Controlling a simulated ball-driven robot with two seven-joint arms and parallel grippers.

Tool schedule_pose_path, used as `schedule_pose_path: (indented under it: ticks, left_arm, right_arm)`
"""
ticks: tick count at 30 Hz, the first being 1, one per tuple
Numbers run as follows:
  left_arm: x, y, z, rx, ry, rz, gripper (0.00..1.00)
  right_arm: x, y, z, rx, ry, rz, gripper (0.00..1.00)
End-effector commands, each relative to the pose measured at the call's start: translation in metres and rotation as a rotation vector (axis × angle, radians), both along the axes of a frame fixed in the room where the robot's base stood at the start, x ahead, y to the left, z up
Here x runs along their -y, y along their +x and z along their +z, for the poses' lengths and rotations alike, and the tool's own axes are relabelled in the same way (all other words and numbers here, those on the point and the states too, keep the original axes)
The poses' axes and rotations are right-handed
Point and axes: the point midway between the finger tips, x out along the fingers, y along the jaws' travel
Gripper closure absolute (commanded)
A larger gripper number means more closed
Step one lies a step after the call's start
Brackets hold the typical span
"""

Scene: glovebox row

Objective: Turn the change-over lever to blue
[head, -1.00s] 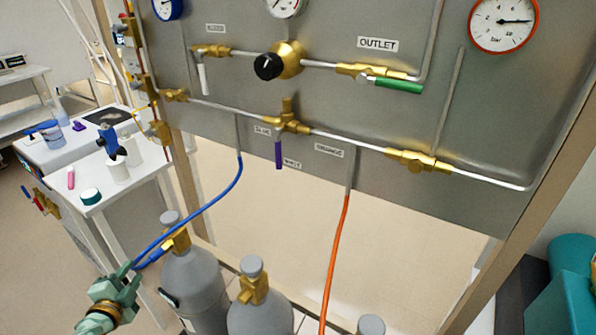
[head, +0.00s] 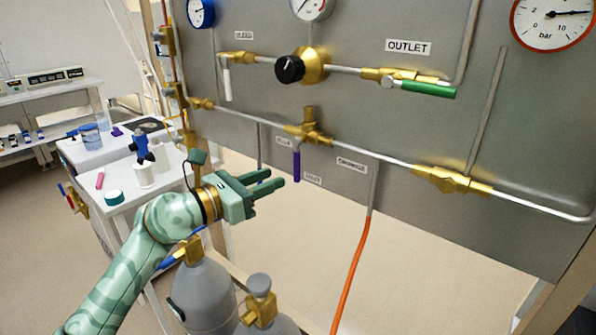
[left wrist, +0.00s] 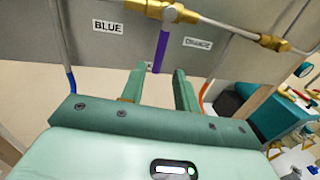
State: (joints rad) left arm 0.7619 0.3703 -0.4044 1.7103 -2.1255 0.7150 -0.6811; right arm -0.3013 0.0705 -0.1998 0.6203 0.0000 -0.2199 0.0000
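The change-over lever is a purple handle (head: 296,165) hanging straight down from a brass valve (head: 309,130) on the grey panel. In the left wrist view the lever (left wrist: 160,48) hangs between the BLUE label (left wrist: 108,26) on the left and the ORANGE label (left wrist: 198,43) on the right. My left gripper (head: 275,180) is in front of the panel, just left of and slightly below the lever in the head view. In the left wrist view its fingers (left wrist: 160,78) are apart and empty, with the lever's lower end just beyond the gap. My right gripper is out of view.
A green OUTLET handle (head: 428,89) and a black knob (head: 290,69) sit higher on the panel. An orange hose (head: 350,275) hangs to the right. Grey cylinders (head: 203,290) stand below my left arm. A white side table (head: 120,205) is at left.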

Motion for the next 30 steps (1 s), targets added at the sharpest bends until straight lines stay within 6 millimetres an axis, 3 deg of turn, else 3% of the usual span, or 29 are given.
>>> schedule_pose_path:
  ticks: [3,9,23,26,30]
  left_arm:
    - [0.023,0.021,-0.003,-0.002,-0.003,-0.001,0.69]
    - [0.048,0.046,-0.003,-0.002,-0.003,0.0,0.69]
    - [0.059,0.055,0.0,0.0,-0.001,0.001,0.69]
    - [0.059,0.055,0.0,0.0,-0.001,0.001,0.97]
    - [0.059,0.055,0.0,-0.001,-0.002,0.001,1.0]
  right_arm:
    - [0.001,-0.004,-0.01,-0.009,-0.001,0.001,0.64]
    - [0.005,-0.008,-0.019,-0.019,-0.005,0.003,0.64]
    - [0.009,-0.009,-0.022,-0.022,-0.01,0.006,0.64]
    - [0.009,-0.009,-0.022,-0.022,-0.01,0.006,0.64]
    - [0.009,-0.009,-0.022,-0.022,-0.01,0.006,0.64]
